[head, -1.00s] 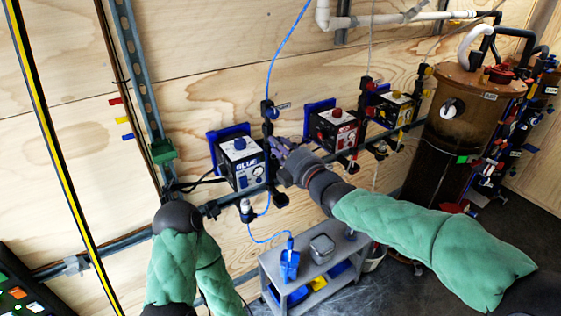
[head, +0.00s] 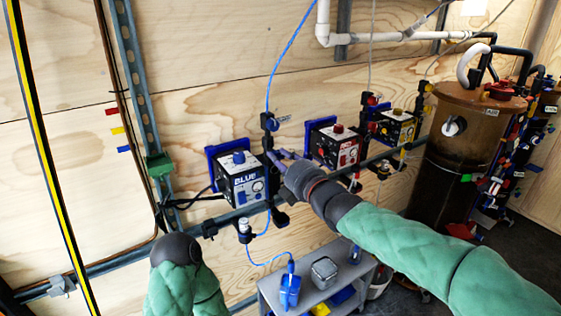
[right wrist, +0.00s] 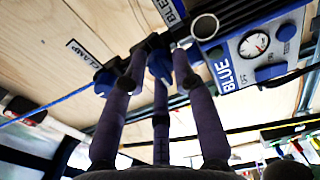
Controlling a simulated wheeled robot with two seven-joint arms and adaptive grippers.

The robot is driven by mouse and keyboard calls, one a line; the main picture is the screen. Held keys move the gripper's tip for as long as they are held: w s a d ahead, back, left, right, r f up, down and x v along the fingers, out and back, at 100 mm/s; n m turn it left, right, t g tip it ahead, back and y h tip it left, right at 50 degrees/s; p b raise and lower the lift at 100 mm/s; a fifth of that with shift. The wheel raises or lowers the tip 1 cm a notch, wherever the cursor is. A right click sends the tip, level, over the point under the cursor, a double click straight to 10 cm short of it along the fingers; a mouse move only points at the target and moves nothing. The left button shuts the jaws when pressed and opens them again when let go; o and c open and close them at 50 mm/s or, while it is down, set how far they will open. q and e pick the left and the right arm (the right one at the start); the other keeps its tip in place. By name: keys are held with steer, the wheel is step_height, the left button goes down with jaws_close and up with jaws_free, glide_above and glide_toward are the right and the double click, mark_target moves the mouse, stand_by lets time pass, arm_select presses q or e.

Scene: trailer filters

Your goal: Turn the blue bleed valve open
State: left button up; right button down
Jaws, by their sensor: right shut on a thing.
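The blue box (head: 240,185), with a gauge and the word BLUE, hangs on the wall rail; it also shows in the right wrist view (right wrist: 258,50). My right gripper (head: 281,160) is just right of it. In the right wrist view, its purple fingers (right wrist: 162,62) are closed around a blue knob (right wrist: 159,66) below a partly cut-off label (right wrist: 170,10) starting "BLEE". This knob is the bleed valve; in the head view the gripper hides it. Its turn angle is unclear. My left gripper is out of view; only the arm shows.
A blue clamp knob (right wrist: 104,82) with a blue tube sits close beside the fingers. Red (head: 338,146) and yellow (head: 395,127) boxes stand further right on the rail. A grey cart (head: 330,280) is below. A brown tank (head: 455,150) stands at right.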

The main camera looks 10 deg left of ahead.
steer(key=shift+a+f, duration=0.1)
steer(key=shift+f, duration=0.3)
steer(key=c, duration=1)
jaws_free()
steer(key=shift+c, duration=0.2)
steer(key=shift+r, duration=0.1)
steer(key=shift+r, duration=0.1)
steer(key=shift+d, duration=0.2)
steer(key=v, duration=1.1)
steer(key=shift+s+d, duration=0.2)
steer(key=shift+s, duration=0.15)
